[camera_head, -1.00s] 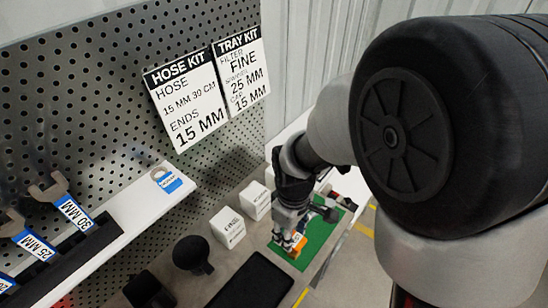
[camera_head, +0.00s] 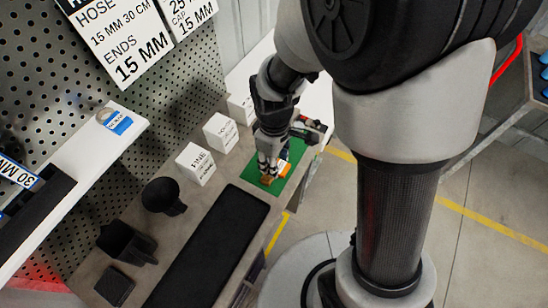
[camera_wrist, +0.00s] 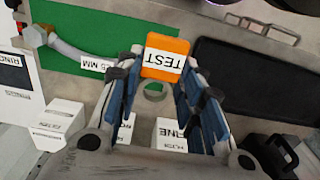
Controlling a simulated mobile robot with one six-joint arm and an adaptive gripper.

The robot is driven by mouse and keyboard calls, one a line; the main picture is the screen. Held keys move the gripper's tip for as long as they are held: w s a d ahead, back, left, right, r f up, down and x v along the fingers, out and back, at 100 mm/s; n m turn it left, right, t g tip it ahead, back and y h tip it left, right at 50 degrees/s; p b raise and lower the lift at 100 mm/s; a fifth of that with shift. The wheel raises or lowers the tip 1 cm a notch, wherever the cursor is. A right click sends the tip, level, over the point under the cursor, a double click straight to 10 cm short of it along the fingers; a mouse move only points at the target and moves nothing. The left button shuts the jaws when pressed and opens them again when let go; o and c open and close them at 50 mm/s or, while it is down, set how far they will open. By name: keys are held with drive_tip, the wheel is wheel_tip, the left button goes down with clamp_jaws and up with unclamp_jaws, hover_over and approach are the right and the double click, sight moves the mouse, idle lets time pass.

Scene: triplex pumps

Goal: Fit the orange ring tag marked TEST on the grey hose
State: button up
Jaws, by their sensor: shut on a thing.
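My gripper (camera_wrist: 160,72) is shut on the orange ring tag (camera_wrist: 168,44), whose TEST label reads upside down in the wrist view. Its pale ring sits between my blue-padded fingers, below the orange plate. The grey hose (camera_wrist: 78,52) lies on the green mat (camera_wrist: 120,20) left of the tag, curving from a brass-coloured end to a white MM label beside my left finger. Tag and hose look apart. In the head view my gripper (camera_head: 268,163) is over the green mat (camera_head: 296,172) with the orange tag (camera_head: 267,180) at its tips; the hose is hard to make out there.
White boxes (camera_head: 196,164) stand in a row left of the mat. A black tray (camera_head: 212,245) lies in front of it, with a black round holder (camera_head: 163,196) beside that. A white shelf (camera_head: 75,190) and pegboard are at the left. My arm fills the right.

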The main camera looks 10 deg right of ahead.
drive_tip(key=shift+f+b, duration=1.65)
drive_tip(key=shift+f, duration=0.7)
drive_tip(key=shift+f+b, duration=1.6)
drive_tip(key=shift+f, duration=0.6)
drive_tip(key=o, duration=1.2)
drive_tip(key=shift+c, duration=0.2)
wheel_tip(320, 180, up, 12)
